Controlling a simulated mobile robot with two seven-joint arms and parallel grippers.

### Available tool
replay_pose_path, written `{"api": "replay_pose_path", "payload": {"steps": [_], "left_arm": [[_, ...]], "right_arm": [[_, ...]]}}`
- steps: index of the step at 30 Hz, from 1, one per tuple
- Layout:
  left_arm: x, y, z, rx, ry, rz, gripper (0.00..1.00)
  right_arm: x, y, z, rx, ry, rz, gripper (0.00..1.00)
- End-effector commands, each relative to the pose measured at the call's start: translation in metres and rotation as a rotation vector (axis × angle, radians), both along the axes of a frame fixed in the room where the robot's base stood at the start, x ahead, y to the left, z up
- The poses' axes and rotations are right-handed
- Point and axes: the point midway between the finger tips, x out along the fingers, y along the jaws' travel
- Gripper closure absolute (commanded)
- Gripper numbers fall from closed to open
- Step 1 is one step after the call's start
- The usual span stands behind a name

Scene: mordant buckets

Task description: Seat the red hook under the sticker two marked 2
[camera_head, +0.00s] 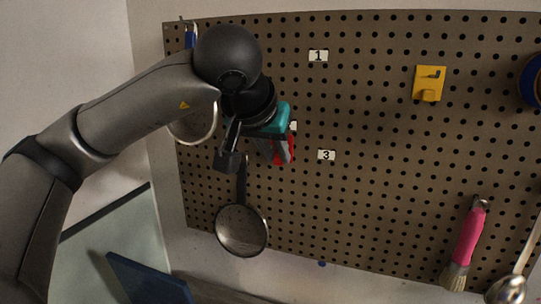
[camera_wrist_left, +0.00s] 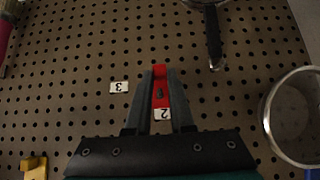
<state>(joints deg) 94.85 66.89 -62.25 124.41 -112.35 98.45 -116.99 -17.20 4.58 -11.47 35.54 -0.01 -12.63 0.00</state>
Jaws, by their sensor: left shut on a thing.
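The red hook (camera_head: 283,150) shows at the pegboard, partly hidden by my left gripper (camera_head: 275,150). In the left wrist view the red hook (camera_wrist_left: 160,88) is upright between the two fingers of my left gripper (camera_wrist_left: 160,76), which is shut on it. The sticker marked 2 (camera_wrist_left: 162,114) shows upside down there, right beside the hook's end and between the fingers. In the head view that sticker (camera_head: 294,126) is mostly hidden behind the gripper, just above the hook. Whether the hook touches the board I cannot tell. My right gripper is not in view.
The pegboard (camera_head: 370,190) carries sticker 1 (camera_head: 318,56), sticker 3 (camera_head: 326,155) and a yellow hook (camera_head: 430,84). A dark ladle or pan (camera_head: 242,230) hangs below my gripper. A pink-handled brush (camera_head: 467,238) hangs at the right. The middle of the board is free.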

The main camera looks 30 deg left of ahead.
Motion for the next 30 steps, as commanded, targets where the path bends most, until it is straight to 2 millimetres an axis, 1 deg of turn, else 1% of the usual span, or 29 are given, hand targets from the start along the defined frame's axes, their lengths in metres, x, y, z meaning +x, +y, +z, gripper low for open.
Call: {"api": "replay_pose_path", "payload": {"steps": [3, 9, 30], "left_arm": [[0.008, 0.002, 0.000, 0.001, 0.000, 0.001, 1.00], [0.015, 0.003, 0.000, 0.001, -0.001, -0.001, 1.00], [0.015, 0.004, 0.000, 0.002, -0.001, 0.000, 1.00]], "right_arm": [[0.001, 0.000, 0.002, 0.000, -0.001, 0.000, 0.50], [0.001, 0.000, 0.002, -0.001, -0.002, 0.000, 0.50], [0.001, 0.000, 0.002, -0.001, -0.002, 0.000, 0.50]]}}
